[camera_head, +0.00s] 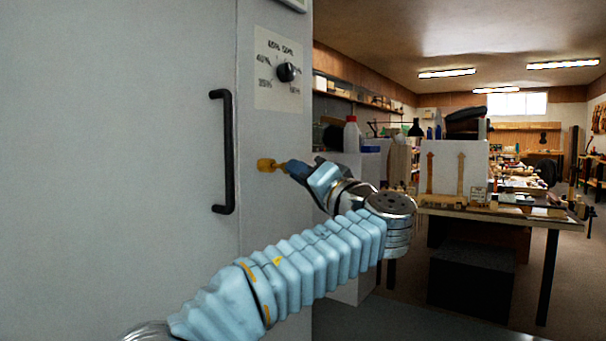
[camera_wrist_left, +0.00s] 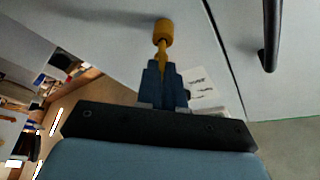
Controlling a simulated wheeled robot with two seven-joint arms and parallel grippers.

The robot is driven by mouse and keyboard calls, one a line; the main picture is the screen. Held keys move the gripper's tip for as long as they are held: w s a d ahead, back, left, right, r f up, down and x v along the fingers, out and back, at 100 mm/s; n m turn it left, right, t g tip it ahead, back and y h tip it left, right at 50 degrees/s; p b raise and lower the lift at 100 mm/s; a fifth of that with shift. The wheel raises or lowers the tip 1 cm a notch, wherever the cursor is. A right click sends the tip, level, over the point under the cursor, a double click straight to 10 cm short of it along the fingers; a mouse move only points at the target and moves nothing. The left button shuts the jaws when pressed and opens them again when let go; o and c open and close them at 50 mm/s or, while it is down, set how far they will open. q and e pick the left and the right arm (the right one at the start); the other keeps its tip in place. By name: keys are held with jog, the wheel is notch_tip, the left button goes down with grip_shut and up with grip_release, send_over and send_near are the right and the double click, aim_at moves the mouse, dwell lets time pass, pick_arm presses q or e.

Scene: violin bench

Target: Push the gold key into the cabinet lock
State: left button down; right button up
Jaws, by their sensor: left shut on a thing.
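My left gripper (camera_head: 296,170) is in front of the grey cabinet's right part, its dark fingers shut on the gold key (camera_head: 279,166). In the left wrist view the key (camera_wrist_left: 162,50) shows as a narrow gold piece beyond the fingertips (camera_wrist_left: 162,70). Its far end meets a wider gold cylinder, which looks like the cabinet lock (camera_wrist_left: 163,29), at the cabinet face. The lock (camera_head: 264,165) also shows in the head view, right of the door seam. Key and lock look in line; I cannot tell how deep the key sits. My right gripper is not in view.
A black door handle (camera_head: 227,150) stands out from the cabinet left of the lock. A dial plate with a black knob (camera_head: 287,72) is above it. To the right, a cluttered workbench (camera_head: 470,211) stands farther back.

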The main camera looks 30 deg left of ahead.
pick_arm(q)
jog(key=shift+a, duration=1.35)
jog(key=c, duration=1.2)
grip_release()
jog(key=shift+w, duration=0.1)
jog(key=shift+d+f, duration=0.15)
jog(key=shift+d, duration=0.2)
jog(key=b+v, duration=0.1)
jog(key=v, duration=1.2)
jog(key=shift+b, duration=0.4)
